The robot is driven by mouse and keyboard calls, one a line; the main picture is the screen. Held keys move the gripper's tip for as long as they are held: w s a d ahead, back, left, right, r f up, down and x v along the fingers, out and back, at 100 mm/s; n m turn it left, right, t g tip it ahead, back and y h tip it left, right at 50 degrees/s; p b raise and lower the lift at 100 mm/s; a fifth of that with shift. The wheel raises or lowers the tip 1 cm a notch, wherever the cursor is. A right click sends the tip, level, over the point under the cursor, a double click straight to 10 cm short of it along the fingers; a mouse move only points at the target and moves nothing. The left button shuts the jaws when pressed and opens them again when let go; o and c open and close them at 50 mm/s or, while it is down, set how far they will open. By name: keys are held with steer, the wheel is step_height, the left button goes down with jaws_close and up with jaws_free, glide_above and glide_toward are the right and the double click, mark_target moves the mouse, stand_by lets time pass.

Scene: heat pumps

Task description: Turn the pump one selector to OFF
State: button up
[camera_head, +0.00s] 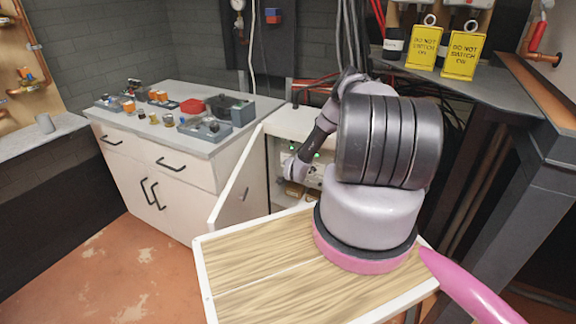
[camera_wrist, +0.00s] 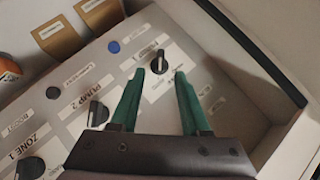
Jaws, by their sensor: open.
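In the wrist view, my gripper (camera_wrist: 160,74) has two green fingers, spread apart and empty. A small black selector knob (camera_wrist: 158,61) shows at the fingertips, between them in the picture; I see no clear contact. The label beside it is too blurred to read for certain, so I cannot confirm it is pump one. Its OFF mark and exact setting are unclear. A larger black knob by the PUMP 2 label (camera_wrist: 97,114) is left of the fingers. In the head view, the control panel (camera_head: 319,168) with green lights is inside the open cabinet, partly hidden by my arm.
The panel's raised side wall (camera_wrist: 245,50) runs along the right. The open cabinet door (camera_head: 238,180) and grey-topped counter (camera_head: 200,92) stand left of my arm.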

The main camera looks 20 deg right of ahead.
steer(key=x, duration=0.6)
steer(key=shift+w, duration=0.2)
jaws_close()
